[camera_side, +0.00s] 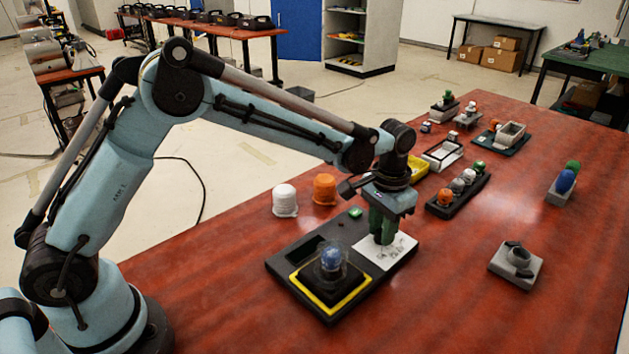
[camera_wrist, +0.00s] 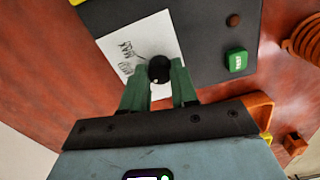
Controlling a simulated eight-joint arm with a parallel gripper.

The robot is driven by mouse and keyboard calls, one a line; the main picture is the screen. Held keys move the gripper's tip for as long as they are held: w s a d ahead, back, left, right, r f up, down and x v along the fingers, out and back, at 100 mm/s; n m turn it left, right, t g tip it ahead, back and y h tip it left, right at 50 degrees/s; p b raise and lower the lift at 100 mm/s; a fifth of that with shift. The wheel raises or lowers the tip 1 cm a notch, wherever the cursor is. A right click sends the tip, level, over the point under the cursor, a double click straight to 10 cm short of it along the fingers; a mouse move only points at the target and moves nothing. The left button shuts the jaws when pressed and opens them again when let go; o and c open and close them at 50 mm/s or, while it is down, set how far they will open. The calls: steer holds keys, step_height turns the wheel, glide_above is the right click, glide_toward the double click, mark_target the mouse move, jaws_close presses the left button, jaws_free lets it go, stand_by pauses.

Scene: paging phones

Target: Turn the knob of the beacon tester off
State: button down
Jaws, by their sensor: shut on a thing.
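The beacon tester (camera_side: 285,267) is a black base on the red table, with a yellow-edged socket holding a clear-domed blue beacon (camera_side: 331,259). Its white panel (camera_side: 401,250) lies under my gripper (camera_side: 383,238), whose green fingers point down. In the wrist view the black round knob (camera_wrist: 159,68) stands on the white panel, between the tips of my green fingers (camera_wrist: 160,84). My gripper is shut on the knob. A small pale dot shows on the knob's lower side. The knob is hidden by the fingers in the side view. A green button (camera_wrist: 236,61) sits beside the panel.
White (camera_side: 285,199) and orange (camera_side: 325,188) domes stand behind the tester. A black rack (camera_side: 457,202) of coloured beacons and a yellow tray (camera_side: 419,167) are beyond my gripper. A grey fixture (camera_side: 514,264) stands at right. The table between is clear.

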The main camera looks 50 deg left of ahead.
steer(key=shift+n, duration=0.9)
steer(key=c, duration=0.9)
jaws_free()
steer(key=shift+o, duration=0.2)
steer(key=shift+r, duration=0.1)
step_height(320, 180, up, 12)
